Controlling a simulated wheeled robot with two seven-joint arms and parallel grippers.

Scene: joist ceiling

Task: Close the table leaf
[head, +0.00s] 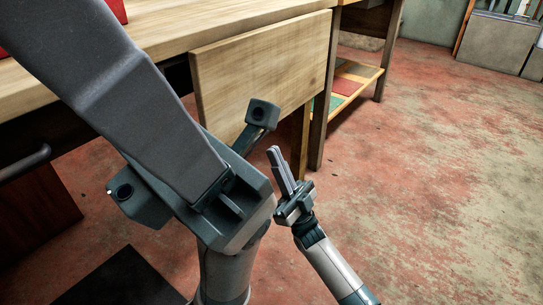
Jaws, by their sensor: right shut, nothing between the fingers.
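The table leaf (262,72) is a pale wooden panel at the side of the workbench, below the edge of the tabletop (190,22). Its broad face shows and it hangs steeply down; I cannot tell its exact angle. My own arm parts hide its lower left part. My right gripper (275,152) is shut and empty, its fingers pointing up.
A dark wooden table leg (319,120) stands beside the leaf. A lower shelf (354,85) with coloured items is behind it. A red object (118,10) sits on the tabletop. Grey boxes (497,40) stand at the far right. The worn red floor at right is clear.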

